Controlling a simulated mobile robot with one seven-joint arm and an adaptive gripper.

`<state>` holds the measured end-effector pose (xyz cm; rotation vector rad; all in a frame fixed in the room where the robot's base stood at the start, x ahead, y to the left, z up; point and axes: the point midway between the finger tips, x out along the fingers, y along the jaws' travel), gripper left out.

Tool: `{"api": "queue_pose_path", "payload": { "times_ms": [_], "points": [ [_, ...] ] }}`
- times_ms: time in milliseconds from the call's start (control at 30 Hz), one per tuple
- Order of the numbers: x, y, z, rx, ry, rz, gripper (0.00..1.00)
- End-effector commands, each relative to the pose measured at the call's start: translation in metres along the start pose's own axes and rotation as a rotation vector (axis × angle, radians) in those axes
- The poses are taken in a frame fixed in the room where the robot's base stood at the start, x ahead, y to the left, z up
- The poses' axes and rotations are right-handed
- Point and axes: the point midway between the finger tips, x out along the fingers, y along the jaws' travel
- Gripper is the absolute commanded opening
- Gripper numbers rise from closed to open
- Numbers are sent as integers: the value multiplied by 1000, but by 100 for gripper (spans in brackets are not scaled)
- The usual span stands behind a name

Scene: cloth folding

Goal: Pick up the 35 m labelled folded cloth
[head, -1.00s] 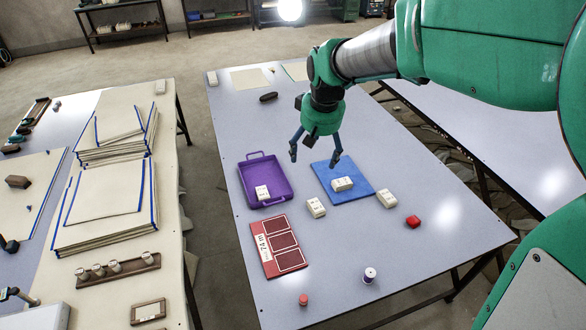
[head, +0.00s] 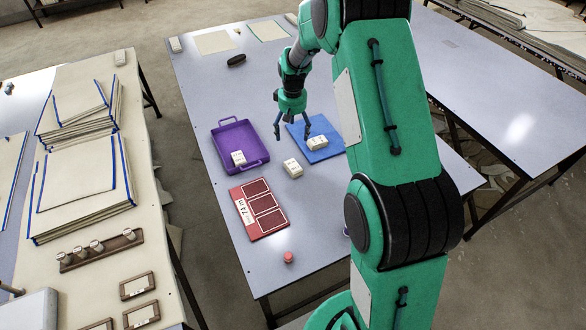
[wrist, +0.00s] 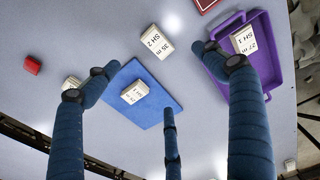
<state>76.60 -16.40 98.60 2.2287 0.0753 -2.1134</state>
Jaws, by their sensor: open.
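The folded cloth labelled 35 m SH 2 (wrist: 156,42) is a small white block lying flat on the table, between the purple tray and the blue mat. In the head view it appears to be the white block (head: 292,168) in front of my gripper. My gripper (head: 293,130) is open and empty, hanging above the table between tray and mat. In the wrist view its blue fingers are spread wide, touching no cloth. Another white block (wrist: 133,91) lies on the blue mat (wrist: 165,85), and a 27 m SH 1 block (wrist: 245,40) lies in the purple tray (wrist: 268,60).
A red board marked 74 m (head: 262,208) and a red spool (head: 288,257) lie nearer on the table. A red block (wrist: 32,65) and another white block (wrist: 70,83) show in the wrist view. Cloth stacks (head: 80,190) stand on the left table.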

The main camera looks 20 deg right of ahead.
Motion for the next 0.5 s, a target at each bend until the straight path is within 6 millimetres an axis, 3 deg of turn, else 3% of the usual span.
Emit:
{"api": "queue_pose_path", "payload": {
  "times_ms": [33, 200, 333, 500],
  "points": [
    [20, 6, -3, 0, -12, -4, 83],
    [66, 18, -9, -7, -38, -12, 83],
    [87, 24, -11, -9, -48, -15, 83],
    [96, 27, -12, -10, -53, -17, 83]
  ]
}}
